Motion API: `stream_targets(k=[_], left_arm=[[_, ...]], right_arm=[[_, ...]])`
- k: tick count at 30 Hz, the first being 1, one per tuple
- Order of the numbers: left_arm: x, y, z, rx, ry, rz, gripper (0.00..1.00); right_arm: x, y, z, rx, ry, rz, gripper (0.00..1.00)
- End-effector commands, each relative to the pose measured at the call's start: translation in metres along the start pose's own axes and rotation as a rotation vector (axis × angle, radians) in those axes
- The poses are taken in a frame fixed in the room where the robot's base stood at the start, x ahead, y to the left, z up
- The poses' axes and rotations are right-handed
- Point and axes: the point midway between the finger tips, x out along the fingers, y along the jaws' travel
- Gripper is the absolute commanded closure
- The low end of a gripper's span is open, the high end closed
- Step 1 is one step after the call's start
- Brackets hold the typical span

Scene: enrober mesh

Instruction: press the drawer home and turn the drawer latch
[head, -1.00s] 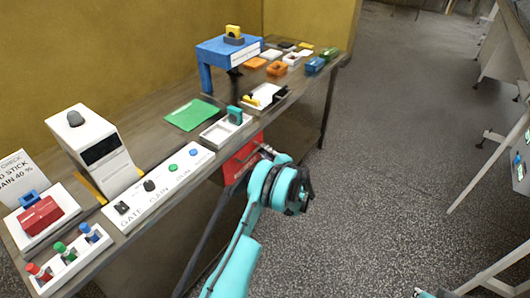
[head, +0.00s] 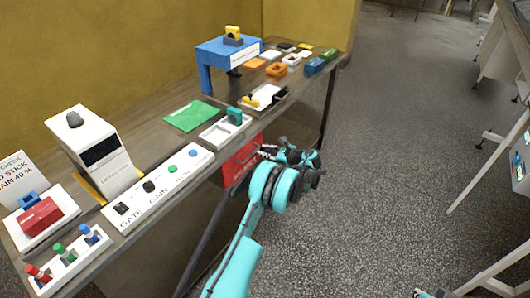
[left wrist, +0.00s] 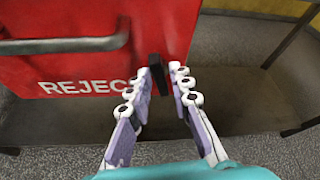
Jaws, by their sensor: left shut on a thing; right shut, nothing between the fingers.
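The red drawer (head: 236,163) is under the table's front edge, partly hidden behind my left arm in the head view. In the left wrist view its red front (left wrist: 80,70) shows a grey bar handle (left wrist: 65,45) and white lettering, partly covered by my finger. I cannot tell whether the drawer sits fully home. The black drawer latch (left wrist: 157,68) stands upright at the front's right edge. My left gripper (head: 265,151) is at the drawer front, its fingers (left wrist: 162,82) shut on the latch.
The table (head: 165,135) carries a white button panel (head: 160,187), a white detector-like box (head: 100,150), a blue stand (head: 222,52), trays and small coloured parts. A dark table leg (head: 327,110) stands right of the drawer. Open floor (head: 400,130) lies to the right.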

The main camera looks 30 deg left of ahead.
Motion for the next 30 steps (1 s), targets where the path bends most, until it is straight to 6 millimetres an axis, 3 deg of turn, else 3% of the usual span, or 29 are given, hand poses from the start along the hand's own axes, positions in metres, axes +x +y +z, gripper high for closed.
stream_targets(k=[12, 30], left_arm=[[0.0004, -0.0014, -0.0007, 0.225, 0.0, 0.094, 1.0], [0.0004, -0.0015, -0.0007, 0.277, 0.0, 0.115, 1.0]], right_arm=[[0.001, 0.0, 0.0007, 0.0, 0.0, 0.0, 1.0], [0.0011, 0.0, 0.0008, 0.0, 0.0, 0.0, 1.0]])
